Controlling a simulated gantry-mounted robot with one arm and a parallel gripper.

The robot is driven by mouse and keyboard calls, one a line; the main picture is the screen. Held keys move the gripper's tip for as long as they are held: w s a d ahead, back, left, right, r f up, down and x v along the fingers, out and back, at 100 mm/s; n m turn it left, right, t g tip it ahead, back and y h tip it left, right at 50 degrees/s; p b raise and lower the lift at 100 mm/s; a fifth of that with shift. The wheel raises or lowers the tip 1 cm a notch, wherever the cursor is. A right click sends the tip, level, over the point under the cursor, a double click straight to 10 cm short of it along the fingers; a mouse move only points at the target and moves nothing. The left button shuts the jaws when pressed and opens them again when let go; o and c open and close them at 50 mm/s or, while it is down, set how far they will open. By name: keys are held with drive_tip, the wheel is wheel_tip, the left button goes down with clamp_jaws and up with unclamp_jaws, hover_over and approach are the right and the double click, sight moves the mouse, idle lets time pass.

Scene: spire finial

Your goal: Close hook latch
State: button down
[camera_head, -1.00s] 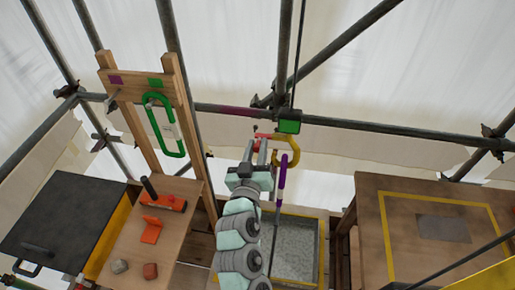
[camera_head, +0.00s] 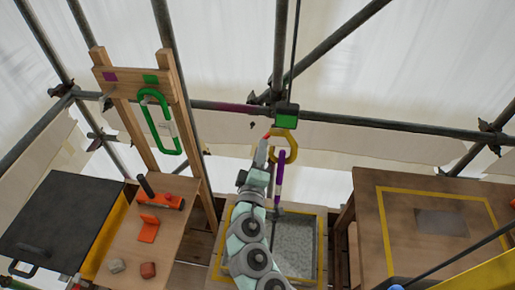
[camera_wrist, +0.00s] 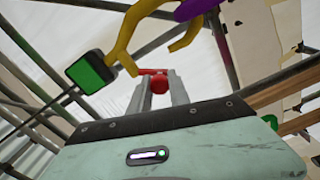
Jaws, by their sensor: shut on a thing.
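A yellow hook (camera_head: 294,148) hangs below a black block with a green face (camera_head: 287,117). A purple sling (camera_head: 281,172) hangs from the hook. My gripper (camera_head: 265,143) is at the hook's left side. In the wrist view my gripper (camera_wrist: 158,88) is shut on the red knob (camera_wrist: 158,84) of the red latch (camera_wrist: 150,72), close to the yellow hook (camera_wrist: 184,37). The green-faced block (camera_wrist: 90,72) and the purple sling (camera_wrist: 196,8) also show there. I cannot tell whether the latch touches the hook's tip.
A wooden rack (camera_head: 128,85) at the left holds a green carabiner (camera_head: 150,115). A bench (camera_head: 165,225) with orange tools and a black-lidded box (camera_head: 62,225) stand at lower left. A grey slab (camera_head: 296,245) lies below the hook. A table (camera_head: 400,220) is at right. Scaffold poles surround the hook.

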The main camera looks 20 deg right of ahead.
drive_tip(key=n, duration=0.2)
drive_tip(key=d+n+p, duration=0.1)
drive_tip(key=n, duration=0.1)
drive_tip(key=s+n+p, duration=0.1)
drive_tip(key=n, duration=0.1)
drive_tip(key=shift+d+f, duration=0.35)
drive_tip(key=shift+d, duration=0.05)
drive_tip(key=shift+s+n, duration=0.1)
drive_tip(key=shift+n, duration=0.2)
drive_tip(key=c, duration=1.2)
unclamp_jaws()
drive_tip(key=v, duration=1)
drive_tip(key=shift+s+a, duration=0.2)
drive_tip(key=shift+s, duration=0.1)
